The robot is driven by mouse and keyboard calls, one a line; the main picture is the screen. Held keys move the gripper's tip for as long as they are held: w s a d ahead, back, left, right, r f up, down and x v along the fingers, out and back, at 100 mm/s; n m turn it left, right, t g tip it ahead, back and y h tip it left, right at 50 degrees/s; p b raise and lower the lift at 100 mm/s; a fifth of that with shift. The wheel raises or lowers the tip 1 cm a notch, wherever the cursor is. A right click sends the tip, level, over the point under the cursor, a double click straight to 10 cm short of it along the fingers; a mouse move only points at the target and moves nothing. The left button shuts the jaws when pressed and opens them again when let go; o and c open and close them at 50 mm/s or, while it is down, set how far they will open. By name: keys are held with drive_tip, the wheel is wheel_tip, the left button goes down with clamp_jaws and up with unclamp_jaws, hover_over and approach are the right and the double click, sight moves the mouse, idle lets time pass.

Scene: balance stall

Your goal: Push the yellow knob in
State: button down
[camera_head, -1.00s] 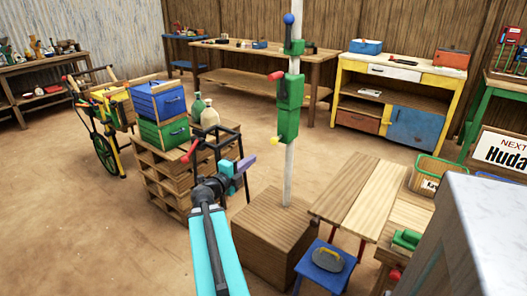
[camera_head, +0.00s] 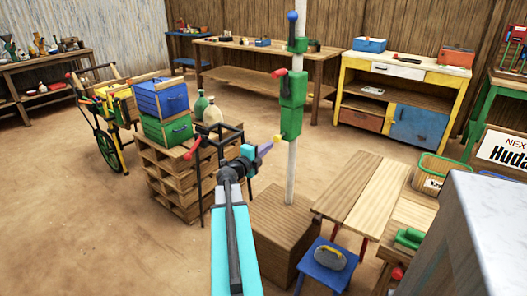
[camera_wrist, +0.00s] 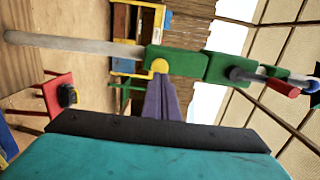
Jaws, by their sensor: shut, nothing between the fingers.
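The yellow knob (camera_head: 277,138) sticks out of the left side of a green block (camera_head: 291,122), low on the block. This block is on a pale upright pole (camera_head: 291,178). My gripper (camera_head: 266,149) is shut and empty, its purple fingers just to the left of the knob and pointing at it. In the wrist view, which is turned sideways, the knob (camera_wrist: 159,65) shows right past the tips of my gripper (camera_wrist: 160,80). The tips are at or very near the knob; I cannot tell if they touch.
A red-handled lever (camera_head: 279,74) and a blue-topped handle (camera_head: 292,16) sit higher on the pole. The pole stands on a wooden box (camera_head: 270,225). Stacked pallets (camera_head: 165,175) with coloured crates stand left, beside a black frame (camera_head: 200,165). A wooden bench (camera_head: 365,195) is right.

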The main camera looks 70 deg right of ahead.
sight(277, 139)
drive_tip(key=shift+x, duration=1.8)
drive_tip(key=shift+d, duration=0.15)
drive_tip(key=shift+p+x, duration=0.5)
drive_tip(key=shift+x, duration=1)
drive_tip(key=shift+s+d+r, duration=0.1)
drive_tip(key=shift+d+r, duration=0.15)
drive_tip(key=shift+a, duration=0.6)
drive_tip(key=v, duration=1.3)
drive_tip(key=shift+a+f+p, duration=0.25)
drive_tip(key=shift+p, duration=0.15)
drive_tip(key=shift+w, duration=0.2)
